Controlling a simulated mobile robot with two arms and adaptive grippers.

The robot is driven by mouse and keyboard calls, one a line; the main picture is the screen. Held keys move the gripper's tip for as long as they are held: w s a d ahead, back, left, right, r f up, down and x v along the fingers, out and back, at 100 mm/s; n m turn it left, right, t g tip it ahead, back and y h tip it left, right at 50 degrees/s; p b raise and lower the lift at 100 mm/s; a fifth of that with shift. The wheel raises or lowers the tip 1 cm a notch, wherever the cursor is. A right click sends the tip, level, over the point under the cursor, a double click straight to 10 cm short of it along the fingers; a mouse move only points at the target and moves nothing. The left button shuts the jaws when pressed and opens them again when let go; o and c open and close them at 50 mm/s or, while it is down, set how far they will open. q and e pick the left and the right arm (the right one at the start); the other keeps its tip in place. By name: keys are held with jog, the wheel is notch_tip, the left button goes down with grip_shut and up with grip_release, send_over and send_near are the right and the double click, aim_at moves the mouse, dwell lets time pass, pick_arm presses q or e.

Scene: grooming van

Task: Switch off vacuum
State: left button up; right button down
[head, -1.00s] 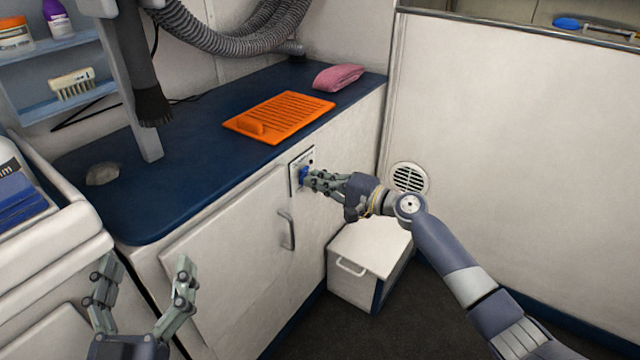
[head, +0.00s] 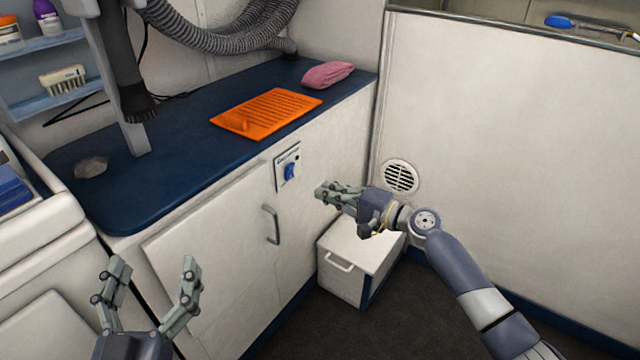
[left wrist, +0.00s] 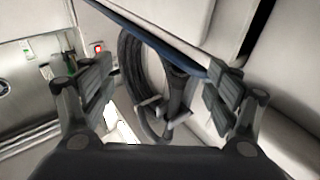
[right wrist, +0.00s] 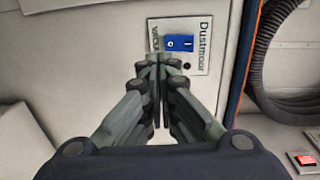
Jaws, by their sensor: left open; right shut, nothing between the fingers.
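The vacuum's switch plate (head: 281,181) is on the white cabinet front, just below the blue worktop. Its blue rocker switch (head: 290,172) also shows in the right wrist view (right wrist: 180,43), with a dark round spot (right wrist: 187,66) beside it and "Dustmoor" lettering. I cannot tell which side of the rocker is pressed in. My right gripper (head: 322,192) is shut and empty, to the right of and below the plate, apart from the switch in the head view. My left gripper (head: 153,266) is open and empty, low at the left before the cabinet.
A grey hose (head: 222,42) hangs over the worktop (head: 190,155), which holds an orange mat (head: 266,113) and a pink towel (head: 327,75). A cabinet handle (head: 272,224) projects left of my right gripper. A white box (head: 347,268) stands on the floor below.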

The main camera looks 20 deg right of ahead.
pick_arm(q)
jog(key=shift+f+g, duration=0.4)
pick_arm(e)
jog(key=v, duration=0.6)
jog(key=shift+f, duration=0.65)
jog(key=shift+d, duration=0.1)
